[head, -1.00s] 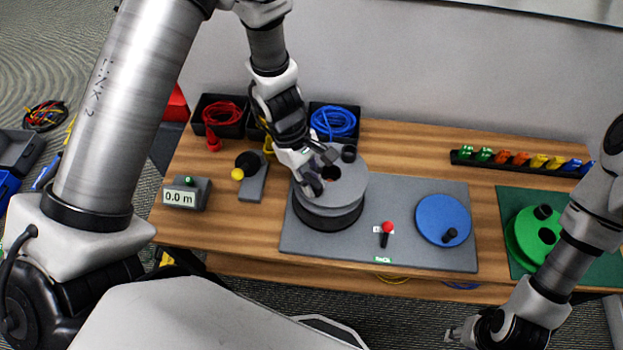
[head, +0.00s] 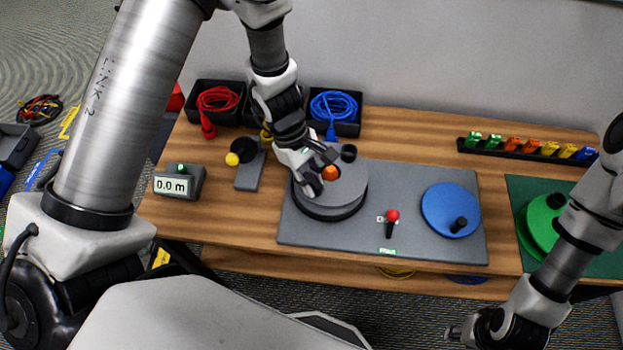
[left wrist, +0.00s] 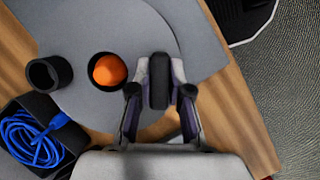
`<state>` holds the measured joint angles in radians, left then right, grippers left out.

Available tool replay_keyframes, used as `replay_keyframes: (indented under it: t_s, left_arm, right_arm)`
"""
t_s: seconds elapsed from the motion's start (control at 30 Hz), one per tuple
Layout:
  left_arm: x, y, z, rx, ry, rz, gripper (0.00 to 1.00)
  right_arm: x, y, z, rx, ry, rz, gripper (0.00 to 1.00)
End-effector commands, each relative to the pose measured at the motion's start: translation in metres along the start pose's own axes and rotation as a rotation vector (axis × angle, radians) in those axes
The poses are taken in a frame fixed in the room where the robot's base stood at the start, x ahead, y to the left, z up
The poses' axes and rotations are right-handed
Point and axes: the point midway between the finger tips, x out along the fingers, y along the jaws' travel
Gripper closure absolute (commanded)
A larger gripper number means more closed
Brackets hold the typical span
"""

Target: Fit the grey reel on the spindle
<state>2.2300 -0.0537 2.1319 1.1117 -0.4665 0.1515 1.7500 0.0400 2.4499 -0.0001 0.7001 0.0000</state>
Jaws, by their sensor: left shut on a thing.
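The grey reel (head: 350,190) lies flat over the dark round base (head: 330,218) at the left of the grey mat. An orange spindle tip (head: 330,173) shows inside the reel's centre hole; it also shows in the left wrist view (left wrist: 108,69), ringed by the black hub. My left gripper (head: 318,175) is at the reel beside the hub, shut on the reel; the exact grip is partly hidden by the fingers. In the left wrist view my left gripper (left wrist: 160,80) has a dark upright piece between its fingers. My right gripper (head: 453,333) is low at the front, away from the reel.
On the grey mat (head: 400,175) are a red-knobbed lever (head: 392,216) and a blue disc (head: 450,209). A green reel (head: 537,222) is at right. Bins with red cable (head: 218,99) and blue cable (head: 335,106) stand behind. A length meter (head: 178,183) stands at left.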

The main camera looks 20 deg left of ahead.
Motion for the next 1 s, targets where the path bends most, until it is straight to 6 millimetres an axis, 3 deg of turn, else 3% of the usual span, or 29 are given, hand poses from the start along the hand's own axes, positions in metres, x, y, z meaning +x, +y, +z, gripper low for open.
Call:
replay_keyframes:
  t_s: [0.03,0.1,0.47,0.57,0.8,1.0]
  left_arm:
    - [0.0,0.0,0.0,0.0,0.0,0.0,0.75]
    - [0.0,0.0,0.0,0.0,0.0,0.0,0.53]
    - [-0.004,0.0,0.0,0.0,0.0,0.001,0.53]
    - [-0.018,0.001,0.0,0.001,-0.002,0.004,0.53]
    - [-0.078,0.002,0.0,0.002,-0.001,0.009,0.53]
    - [-0.114,0.001,0.0,0.002,-0.001,0.004,0.53]
  right_arm:
    - [0.0,0.0,0.0,0.0,0.0,0.0,0.6]
    - [0.0,0.0,0.0,0.0,0.0,0.0,0.6]
    - [0.0,0.0,0.0,0.0,0.0,0.0,0.6]
    - [0.0,0.0,0.0,0.0,0.0,0.0,0.6]
    - [0.0,0.0,0.0,0.0,0.0,0.0,0.6]
    - [0.0,0.0,0.0,0.0,0.0,0.0,0.6]
